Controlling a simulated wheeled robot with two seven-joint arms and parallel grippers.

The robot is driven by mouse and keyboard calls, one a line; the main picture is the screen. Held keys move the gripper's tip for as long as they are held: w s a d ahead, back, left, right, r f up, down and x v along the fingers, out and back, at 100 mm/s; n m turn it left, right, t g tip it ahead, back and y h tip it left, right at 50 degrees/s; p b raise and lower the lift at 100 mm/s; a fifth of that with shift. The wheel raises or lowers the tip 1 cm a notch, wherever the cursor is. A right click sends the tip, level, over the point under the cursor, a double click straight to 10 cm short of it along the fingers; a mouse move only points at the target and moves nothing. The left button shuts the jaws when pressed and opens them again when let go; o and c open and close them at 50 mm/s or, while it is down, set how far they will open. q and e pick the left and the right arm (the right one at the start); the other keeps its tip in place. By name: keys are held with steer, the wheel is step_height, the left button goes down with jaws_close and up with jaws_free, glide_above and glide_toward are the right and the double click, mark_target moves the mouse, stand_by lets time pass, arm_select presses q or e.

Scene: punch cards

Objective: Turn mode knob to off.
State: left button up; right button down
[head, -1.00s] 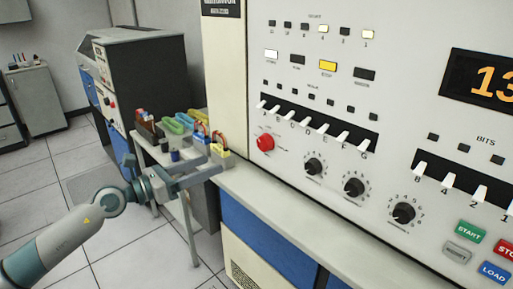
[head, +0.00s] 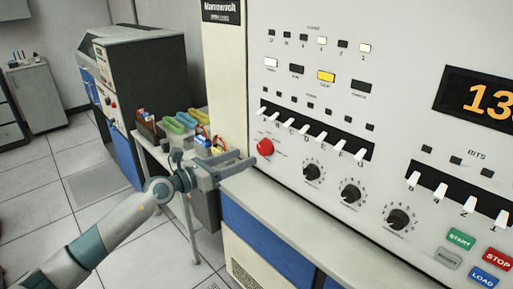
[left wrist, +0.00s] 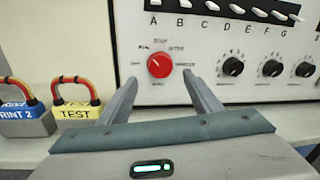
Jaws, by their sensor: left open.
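The red knob (head: 265,147) is on the lower left of the white console panel, below the row of lettered switches. In the left wrist view the red knob (left wrist: 159,65) has small labels around it, too small to read surely, and a pale mark that seems to point to the upper left. My left gripper (head: 246,157) is open and empty just left of the knob in the head view. In the left wrist view its two fingers (left wrist: 161,86) stand either side of and below the knob, apart from it. My right gripper is not in view.
Black dials (head: 312,172) sit right of the red knob, with white lever switches (head: 318,135) above. A console ledge (head: 290,210) runs below the panel. Yellow (left wrist: 76,112) and blue (left wrist: 28,118) blocks with red-orange cable loops stand left of the gripper.

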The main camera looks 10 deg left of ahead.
mark_target(261, 150)
arm_select(q)
steer(key=p+x, duration=0.1)
steer(key=x, duration=0.5)
steer(key=shift+w+d, duration=0.25)
steer(key=shift+w, duration=0.05)
steer(key=c, duration=1.1)
